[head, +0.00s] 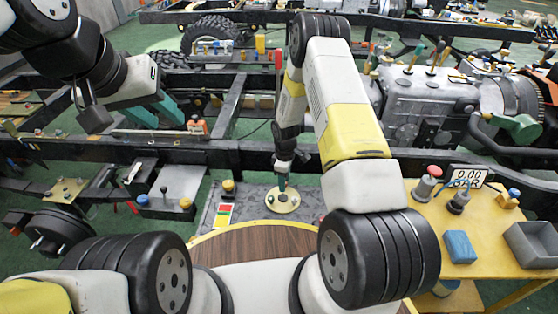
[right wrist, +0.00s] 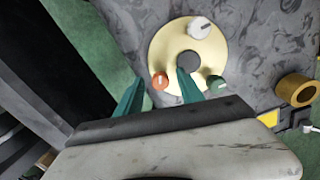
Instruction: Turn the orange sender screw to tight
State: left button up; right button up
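A cream disc (right wrist: 205,48) with a dark round centre lies on a grey mottled panel. It carries an orange screw (right wrist: 160,81), a white screw (right wrist: 201,28) and a green screw (right wrist: 217,85), each with a pale slot mark. In the head view the disc (head: 283,200) is below my right gripper (head: 283,182). In the right wrist view my right gripper (right wrist: 158,74) is open, its teal fingers on either side of the orange screw; contact and height cannot be told. My left gripper (head: 158,110) has its teal fingers apart, over the chassis frame, away from the disc.
A yellow-topped knob (head: 228,188) and a coloured card (head: 224,214) are left of the disc; a brass-coloured ring (right wrist: 294,89) is near it. A round wooden top (head: 250,246) is in front. A yellow table (head: 425,235) with a gauge stands right. Dark chassis rails run behind.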

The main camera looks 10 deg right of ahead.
grip_shut()
jog(key=shift+m, duration=0.3)
jog(key=m, duration=0.5)
jog(key=shift+m, duration=0.3)
jog(key=m, duration=0.6)
jog(key=shift+m, duration=0.4)
jog(key=shift+a, duration=0.1)
jog(key=shift+o, duration=0.3)
grip_release()
